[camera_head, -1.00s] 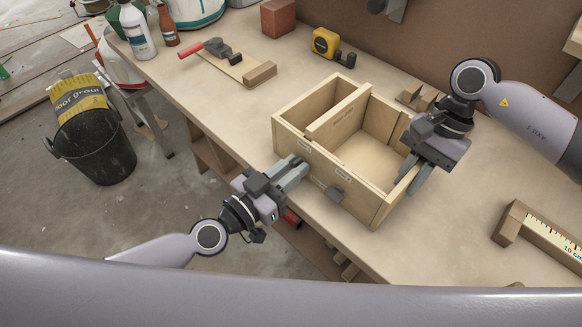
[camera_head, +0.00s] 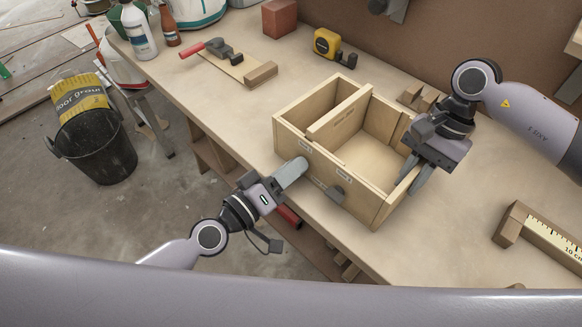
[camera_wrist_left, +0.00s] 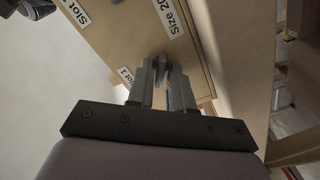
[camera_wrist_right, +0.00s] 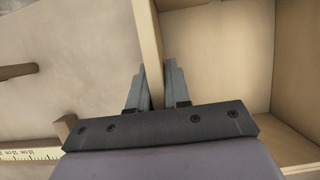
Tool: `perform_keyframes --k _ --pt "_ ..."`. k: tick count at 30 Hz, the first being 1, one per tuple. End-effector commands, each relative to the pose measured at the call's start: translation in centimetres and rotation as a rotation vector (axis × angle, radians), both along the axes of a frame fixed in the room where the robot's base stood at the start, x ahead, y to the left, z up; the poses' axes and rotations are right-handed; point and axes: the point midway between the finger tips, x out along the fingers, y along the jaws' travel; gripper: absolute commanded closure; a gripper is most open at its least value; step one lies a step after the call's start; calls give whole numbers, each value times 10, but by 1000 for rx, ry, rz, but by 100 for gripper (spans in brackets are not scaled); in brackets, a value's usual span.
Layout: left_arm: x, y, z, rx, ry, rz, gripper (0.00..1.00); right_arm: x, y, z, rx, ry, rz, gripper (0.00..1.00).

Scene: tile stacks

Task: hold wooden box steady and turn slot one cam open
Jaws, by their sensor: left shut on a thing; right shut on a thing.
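The wooden box (camera_head: 376,200) stands open-topped on the workbench, with labels on its front face and a divider panel inside. My left gripper (camera_head: 301,166) is at the left part of that front face. In the left wrist view its fingers are shut on the dark slot one cam (camera_wrist_left: 159,66), beside a "Size 20" label; the head view hides this cam behind the fingers.
A wooden piece with a ruler (camera_head: 545,237) lies at right. The bench's front edge runs close below the box.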

Motion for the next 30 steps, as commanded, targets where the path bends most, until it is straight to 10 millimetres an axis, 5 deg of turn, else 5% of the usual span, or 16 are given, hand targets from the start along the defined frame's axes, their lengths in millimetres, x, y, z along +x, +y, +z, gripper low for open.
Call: perform_keyframes --k 15,30 --pt "1 1 -2 -325 283 3 100 1 -1 1 0 -2 -2 100" --pt "1 2 -3 -445 387 3 100 1 -1 1 -1 -3 -2 100"
